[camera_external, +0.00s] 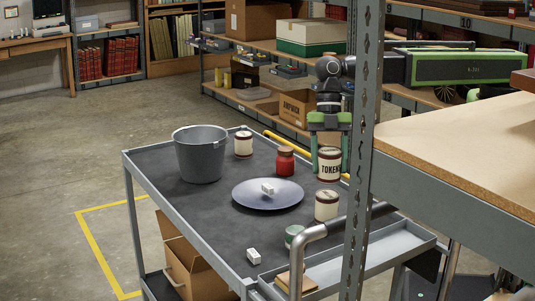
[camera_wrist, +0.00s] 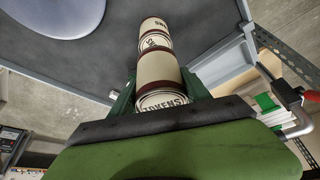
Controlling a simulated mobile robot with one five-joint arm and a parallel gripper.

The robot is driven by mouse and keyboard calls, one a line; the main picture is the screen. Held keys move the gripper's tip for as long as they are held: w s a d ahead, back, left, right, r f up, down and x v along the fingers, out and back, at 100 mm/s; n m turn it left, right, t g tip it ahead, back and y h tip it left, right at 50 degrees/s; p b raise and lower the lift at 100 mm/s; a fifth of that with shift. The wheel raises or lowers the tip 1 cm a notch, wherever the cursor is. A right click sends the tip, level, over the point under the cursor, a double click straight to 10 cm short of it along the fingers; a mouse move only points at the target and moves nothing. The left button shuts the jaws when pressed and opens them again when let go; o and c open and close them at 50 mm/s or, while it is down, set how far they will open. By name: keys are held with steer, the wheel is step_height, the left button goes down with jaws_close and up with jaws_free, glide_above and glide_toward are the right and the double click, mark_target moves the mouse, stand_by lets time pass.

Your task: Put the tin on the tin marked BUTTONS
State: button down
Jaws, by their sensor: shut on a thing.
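My gripper (camera_external: 329,158) is shut on a cream tin marked TOKENS (camera_external: 329,169), held upright. The wrist view shows this tin (camera_wrist: 160,75) between the fingers, its lettered top nearest the camera. Another cream tin (camera_external: 327,206) stands on the trolley almost straight below it, with a small gap between them in the external view. In the wrist view this lower tin (camera_wrist: 156,30) shows beyond the held one, which hides part of its lid. Only parts of its lettering show, with NS on the lid, so I cannot read the whole word.
The grey trolley (camera_external: 225,228) carries a bucket (camera_external: 200,158), a red jar (camera_external: 285,163), another cream tin (camera_external: 243,145), a blue plate (camera_external: 257,204), a small green tin (camera_external: 293,237) and a white block (camera_external: 253,257). A shelf post (camera_external: 361,180) stands in front at right.

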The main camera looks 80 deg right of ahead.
mark_target(329, 175)
step_height(329, 175, down, 4)
steer(key=b, duration=0.4)
steer(key=shift+f, duration=0.2)
steer(key=shift+r, duration=0.25)
steer(key=shift+f, duration=0.25)
steer(key=c, duration=0.5)
jaws_free()
steer(key=shift+r, duration=0.1)
steer(key=shift+r, duration=0.1)
steer(key=shift+r, duration=0.2)
steer(key=p+v, duration=1.1)
steer(key=shift+d+r, duration=0.2)
steer(key=shift+r, duration=0.1)
